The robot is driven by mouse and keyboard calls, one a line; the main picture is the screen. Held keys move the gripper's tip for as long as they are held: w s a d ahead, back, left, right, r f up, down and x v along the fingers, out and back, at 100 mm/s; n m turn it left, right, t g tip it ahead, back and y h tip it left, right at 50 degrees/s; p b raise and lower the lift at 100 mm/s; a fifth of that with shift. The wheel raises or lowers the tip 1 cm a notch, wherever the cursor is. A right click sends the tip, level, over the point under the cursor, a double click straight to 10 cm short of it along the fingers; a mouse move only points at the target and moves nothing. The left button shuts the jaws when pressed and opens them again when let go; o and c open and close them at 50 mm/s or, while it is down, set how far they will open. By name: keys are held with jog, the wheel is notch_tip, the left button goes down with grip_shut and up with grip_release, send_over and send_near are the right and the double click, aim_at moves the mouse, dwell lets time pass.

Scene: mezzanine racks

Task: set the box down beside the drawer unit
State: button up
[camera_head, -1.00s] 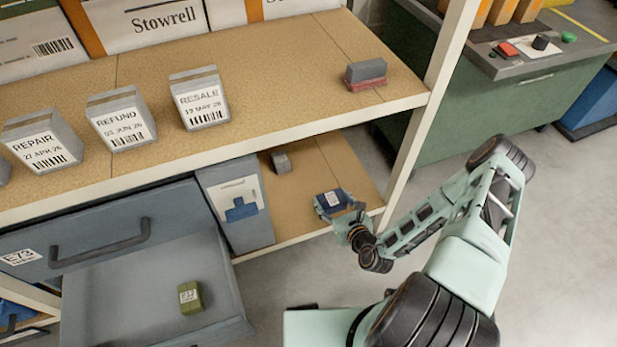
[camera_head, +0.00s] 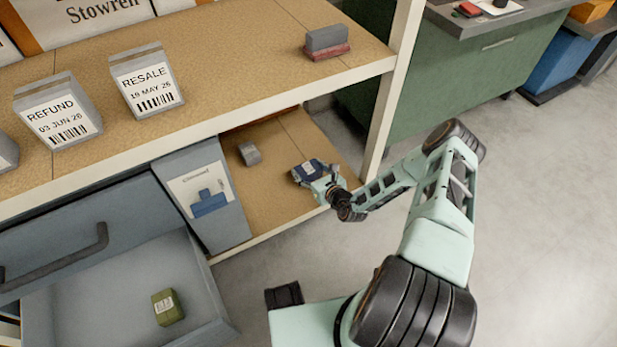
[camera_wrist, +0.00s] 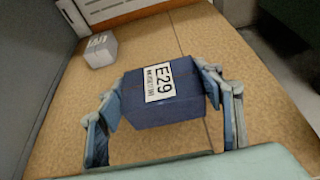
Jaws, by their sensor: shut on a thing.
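The box is dark blue with a white label reading E29 (camera_wrist: 190,103). My gripper (camera_head: 313,173) is shut on it, with a finger on each side in the wrist view (camera_wrist: 163,100). The box also shows in the head view (camera_head: 307,167), over the tan lower shelf (camera_head: 290,205). I cannot tell whether its underside touches the shelf.
A small grey block (camera_head: 249,154) sits on the lower shelf behind the box; it also shows in the wrist view (camera_wrist: 101,50). A green box (camera_head: 167,307) lies in the open drawer. A white rack post (camera_head: 385,110) stands to the right. The upper shelf (camera_head: 240,85) overhangs.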

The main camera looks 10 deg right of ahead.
aim_at(309, 175)
jog(key=shift+w+d+f+b, duration=0.15)
jog(key=shift+f+b, duration=0.3)
jog(key=shift+f, duration=0.5)
jog(key=shift+w+a+f+b, duration=0.15)
jog(key=shift+f+b, duration=0.25)
jog(key=shift+f, duration=0.55)
jog(key=shift+d, duration=0.1)
jog(key=shift+f, duration=0.2)
jog(key=o, duration=1.2)
jog(key=shift+c, duration=0.2)
